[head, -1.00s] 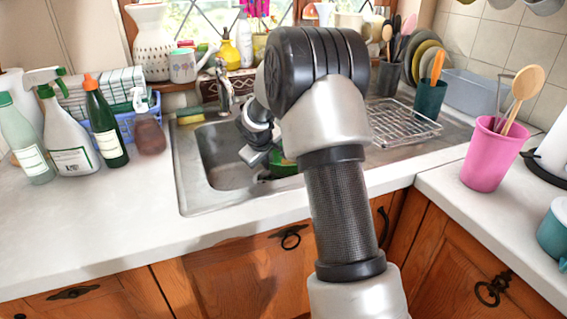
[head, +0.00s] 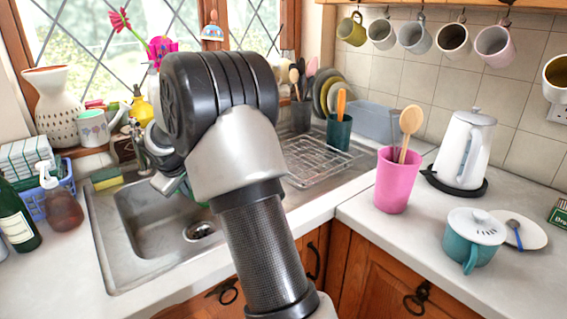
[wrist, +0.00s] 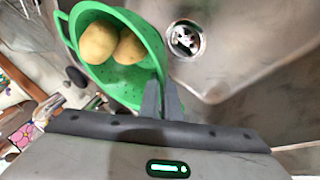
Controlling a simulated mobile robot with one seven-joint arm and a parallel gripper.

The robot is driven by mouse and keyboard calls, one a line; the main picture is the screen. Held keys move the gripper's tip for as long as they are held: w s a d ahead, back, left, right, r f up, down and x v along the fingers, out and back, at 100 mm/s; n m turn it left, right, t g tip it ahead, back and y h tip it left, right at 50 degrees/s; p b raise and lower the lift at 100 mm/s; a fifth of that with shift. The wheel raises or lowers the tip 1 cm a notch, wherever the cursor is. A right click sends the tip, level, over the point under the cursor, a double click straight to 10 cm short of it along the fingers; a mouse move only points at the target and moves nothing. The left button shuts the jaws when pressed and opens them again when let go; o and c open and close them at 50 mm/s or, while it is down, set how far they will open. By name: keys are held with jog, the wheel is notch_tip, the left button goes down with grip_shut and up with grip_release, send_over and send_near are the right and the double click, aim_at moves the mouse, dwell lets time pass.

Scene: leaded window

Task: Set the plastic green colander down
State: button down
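The green colander (wrist: 92,72) is in the wrist view, tilted in the picture, with two potatoes (wrist: 112,44) in it. My gripper (wrist: 163,100) has its two fingers close together at the colander's rim, one on each side of the wall, and holds it. In the head view my gripper (head: 172,184) is over the sink, mostly behind my arm, which also hides nearly all of the colander. Whether the colander touches the sink's bottom cannot be told.
The metal sink (head: 150,225) has its drain (head: 200,231) uncovered beside the colander. A wire drying rack (head: 318,160) lies right of it. A pink utensil cup (head: 397,180), white kettle (head: 465,150) and teal pot (head: 474,238) stand on the right counter. A soap bottle (head: 62,205) stands left.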

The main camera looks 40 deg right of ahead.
jog(key=s+a+r+m+g+h+p, duration=0.1)
jog(key=s+a+r+m+p, duration=0.2)
jog(key=s+r+p, duration=0.6)
jog(key=s+a+r+m+g+h+p, duration=0.1)
jog(key=s+a+r+m+p, duration=0.3)
jog(key=r+p, duration=0.8)
jog(key=w+d+f+n+b, duration=0.2)
jog(key=d+b, duration=1)
jog(key=d, duration=2.3)
jog(key=f, duration=0.3)
jog(key=f+b, duration=0.1)
jog(key=f, duration=0.3)
jog(key=s+f+b, duration=0.1)
jog(key=f, duration=0.3)
jog(key=shift+a, duration=0.1)
jog(key=c, duration=2)
grip_release()
